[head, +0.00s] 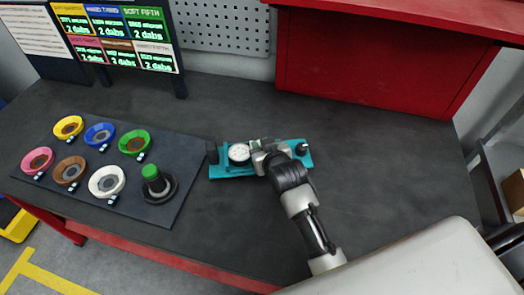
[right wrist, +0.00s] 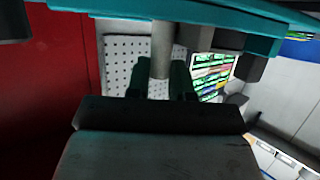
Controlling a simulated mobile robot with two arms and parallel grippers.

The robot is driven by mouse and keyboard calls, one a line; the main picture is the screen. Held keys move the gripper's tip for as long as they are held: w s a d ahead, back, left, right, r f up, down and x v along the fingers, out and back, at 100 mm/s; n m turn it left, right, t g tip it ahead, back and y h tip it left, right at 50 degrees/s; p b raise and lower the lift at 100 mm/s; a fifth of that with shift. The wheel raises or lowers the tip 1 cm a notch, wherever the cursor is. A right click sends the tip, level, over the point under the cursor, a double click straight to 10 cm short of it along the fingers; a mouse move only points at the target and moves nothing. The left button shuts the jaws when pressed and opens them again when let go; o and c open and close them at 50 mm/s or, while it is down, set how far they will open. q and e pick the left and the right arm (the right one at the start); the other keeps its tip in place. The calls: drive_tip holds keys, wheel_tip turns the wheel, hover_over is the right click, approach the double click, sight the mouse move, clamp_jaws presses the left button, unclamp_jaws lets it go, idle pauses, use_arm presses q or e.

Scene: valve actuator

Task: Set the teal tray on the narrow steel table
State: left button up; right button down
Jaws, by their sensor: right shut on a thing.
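The teal tray (head: 232,172) is over the dark bench top, just right of the control panel. It carries a white round dial (head: 239,153) and dark upright pieces at its ends. My right gripper (head: 265,156) is shut at the tray's middle, on a pale bar or handle. In the right wrist view the teal tray (right wrist: 190,18) crosses the top, and a grey bar (right wrist: 162,48) runs between the dark fingertips (right wrist: 163,80). I cannot tell whether the tray touches the bench. My left gripper is not in view. I cannot clearly make out the narrow steel table.
A dark panel (head: 75,190) with several coloured rings and a green knob (head: 151,172) lies left of the tray. A red cabinet (head: 375,65) stands behind. The bench (head: 390,150) is clear on the right. A grey shelf-like frame (head: 484,165) shows at the right edge.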

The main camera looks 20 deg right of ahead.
drive_tip(key=shift+f, duration=1.25)
drive_tip(key=c, duration=1.4)
unclamp_jaws()
drive_tip(key=shift+f, duration=0.25)
drive_tip(key=shift+c, duration=0.2)
drive_tip(key=o, duration=0.4)
drive_tip(key=shift+o, duration=0.2)
drive_tip(key=shift+r, duration=0.1)
drive_tip(key=shift+s+r, duration=0.1)
